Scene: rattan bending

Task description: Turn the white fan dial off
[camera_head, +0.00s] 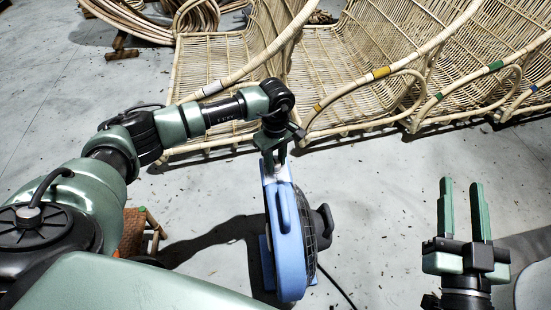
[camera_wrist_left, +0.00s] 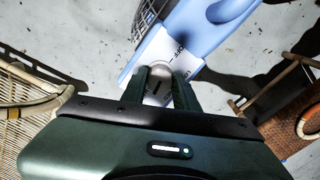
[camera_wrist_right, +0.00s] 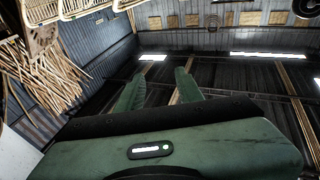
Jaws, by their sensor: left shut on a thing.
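A blue fan (camera_head: 290,240) with a dark grille stands on the grey floor, seen almost edge-on in the head view. In the left wrist view its white panel (camera_wrist_left: 188,62) carries dark lettering, partly hidden. A pale round dial (camera_wrist_left: 158,88) with a dark mark sits at the panel's edge, between the two fingers of my left gripper (camera_wrist_left: 160,76). My left gripper, above the fan's top end in the head view (camera_head: 273,163), is shut on the dial. My right gripper (camera_head: 461,182) is open and empty, fingers pointing up, apart from the fan.
Several rattan seats (camera_head: 370,75) line the back, their curved rims close behind my left gripper. A brown woven stool (camera_head: 135,232) stands left of the fan, partly behind my arm. A dark cable (camera_head: 337,284) runs from the fan along the floor.

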